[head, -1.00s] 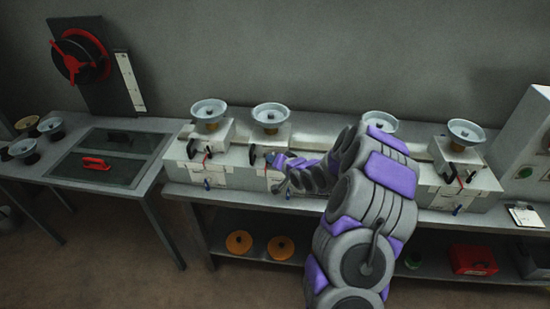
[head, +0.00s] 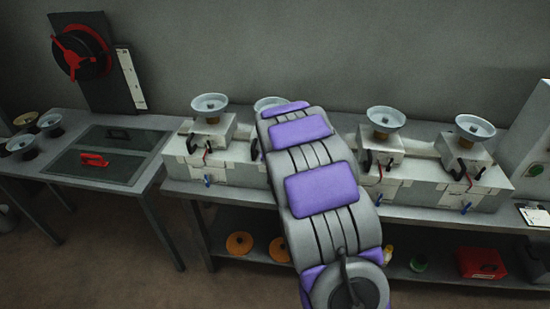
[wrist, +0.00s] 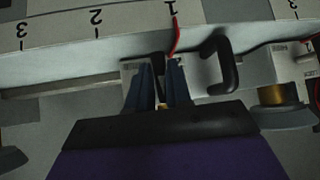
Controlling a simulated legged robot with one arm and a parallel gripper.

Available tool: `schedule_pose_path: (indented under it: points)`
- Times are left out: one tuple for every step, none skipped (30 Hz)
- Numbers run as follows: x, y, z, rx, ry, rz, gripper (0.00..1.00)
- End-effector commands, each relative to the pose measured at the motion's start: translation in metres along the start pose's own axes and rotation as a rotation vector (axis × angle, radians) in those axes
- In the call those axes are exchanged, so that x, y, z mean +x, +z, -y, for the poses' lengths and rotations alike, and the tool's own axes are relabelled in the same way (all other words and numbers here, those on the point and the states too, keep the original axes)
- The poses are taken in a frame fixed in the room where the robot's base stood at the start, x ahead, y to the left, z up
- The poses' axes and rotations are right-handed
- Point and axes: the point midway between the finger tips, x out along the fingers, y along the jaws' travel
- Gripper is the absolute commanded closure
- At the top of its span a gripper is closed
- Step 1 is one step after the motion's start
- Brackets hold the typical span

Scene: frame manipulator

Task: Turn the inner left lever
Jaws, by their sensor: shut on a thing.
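In the wrist view my gripper (wrist: 161,72) is shut around a small dark lever (wrist: 158,63) with a brass-coloured part (wrist: 162,105) behind it, between the two dark blue fingers. The fingers hide most of the lever, so its angle is unclear. A thin red pointer (wrist: 175,36) rises beside the right finger towards the mark 1 on a white scale (wrist: 120,22). In the head view my arm covers the front of the inner left unit and my gripper is hidden.
A black handle (wrist: 222,66) stands just right of the fingers. The outer left unit (head: 210,135) and inner right unit (head: 380,150) stand on either side of my arm on the bench. A side table (head: 90,160) with a red handle is at left.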

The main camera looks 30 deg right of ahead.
Motion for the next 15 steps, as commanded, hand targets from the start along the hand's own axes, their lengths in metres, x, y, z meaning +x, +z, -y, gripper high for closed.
schedule_pose_path:
  points:
    - [0.0002,-0.0040,0.0021,-0.010,0.004,-0.010,1.00]
    - [0.0001,-0.0044,0.0024,-0.015,0.008,-0.009,1.00]
    - [0.0000,-0.0048,0.0027,-0.020,0.013,-0.009,1.00]
    - [-0.0002,-0.0051,0.0029,-0.023,0.016,-0.008,1.00]
    - [-0.0002,-0.0053,0.0030,-0.025,0.019,-0.008,1.00]
    - [-0.0004,-0.0055,0.0030,-0.028,0.022,-0.007,1.00]
    - [-0.0005,-0.0056,0.0030,-0.030,0.023,-0.006,1.00]
    - [-0.0006,-0.0057,0.0030,-0.031,0.025,-0.006,1.00]
    - [-0.0006,-0.0058,0.0030,-0.032,0.026,-0.006,1.00]
    - [-0.0007,-0.0060,0.0030,-0.033,0.026,-0.006,1.00]
    - [-0.0008,-0.0060,0.0030,-0.034,0.027,-0.006,1.00]
    - [-0.0008,-0.0061,0.0030,-0.034,0.027,-0.005,1.00]
    - [-0.0009,-0.0062,0.0030,-0.034,0.027,-0.006,1.00]
    - [-0.0010,-0.0063,0.0030,-0.034,0.027,-0.006,1.00]
    - [-0.0010,-0.0064,0.0030,-0.034,0.027,-0.006,1.00]
